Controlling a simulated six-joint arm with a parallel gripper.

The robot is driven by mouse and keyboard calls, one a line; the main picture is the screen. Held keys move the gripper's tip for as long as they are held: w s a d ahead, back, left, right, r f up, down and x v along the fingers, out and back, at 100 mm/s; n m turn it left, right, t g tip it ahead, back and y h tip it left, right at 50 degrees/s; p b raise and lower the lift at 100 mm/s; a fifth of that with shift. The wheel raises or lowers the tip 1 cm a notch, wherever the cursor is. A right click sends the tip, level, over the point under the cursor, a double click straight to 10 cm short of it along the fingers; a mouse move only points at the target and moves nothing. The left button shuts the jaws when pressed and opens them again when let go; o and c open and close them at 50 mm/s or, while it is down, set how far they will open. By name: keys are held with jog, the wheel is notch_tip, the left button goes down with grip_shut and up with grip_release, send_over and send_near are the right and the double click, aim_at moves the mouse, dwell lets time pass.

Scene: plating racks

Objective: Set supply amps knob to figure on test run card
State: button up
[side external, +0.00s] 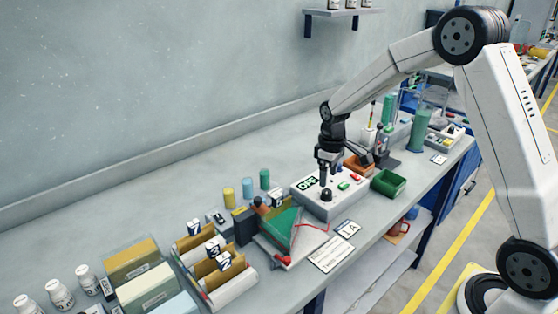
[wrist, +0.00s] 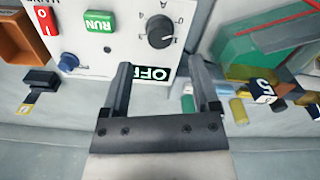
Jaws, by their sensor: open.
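The supply (side external: 312,198) is a white box on the bench. Its black round knob (side external: 326,195) also shows in the wrist view (wrist: 160,32), with a pale pointer mark and small scale marks around it. My gripper (side external: 323,184) is over the supply's face, pointing down. In the wrist view its fingers (wrist: 163,68) are apart and empty, with the knob beyond the tips. A small card reading "1A" (side external: 347,228) lies in front of the supply. A larger printed card (side external: 331,254) is beside it, its print too small to read.
File boxes fill the left front.

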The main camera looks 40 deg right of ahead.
aim_at(326, 191)
jog(key=shift+f, duration=2.7)
jog(key=shift+c, duration=0.2)
grip_shut()
